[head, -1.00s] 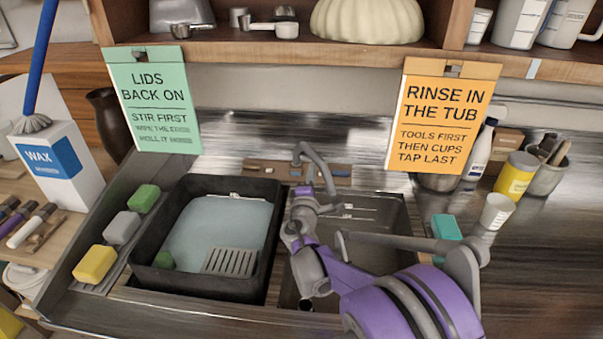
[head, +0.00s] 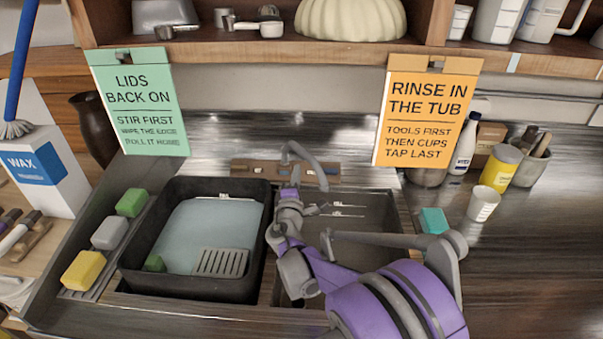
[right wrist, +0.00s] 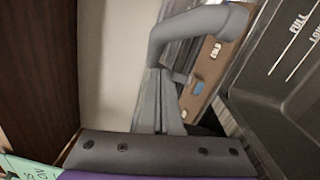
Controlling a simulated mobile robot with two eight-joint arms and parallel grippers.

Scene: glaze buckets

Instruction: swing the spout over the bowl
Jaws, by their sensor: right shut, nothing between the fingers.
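The grey curved spout (head: 312,157) rises from the wooden strip behind the sink. Its free end hangs at the back edge of the dark sink bowl (head: 375,235), right of the black tub. My right gripper (head: 295,174) is close to the spout's left side in the head view, with its fingers shut and empty. In the right wrist view the shut fingers (right wrist: 160,105) lie beside or against the spout (right wrist: 195,28); I cannot tell whether they touch. My right arm hides part of the bowl. My left gripper is not in view.
The black tub (head: 140,265) holds pale water and a grey grate. Sponges lie on the left ledge. A teal block (head: 433,220), a white cup (head: 483,204) and a yellow can (head: 501,168) stand to the right. Two signs hang from the shelf above.

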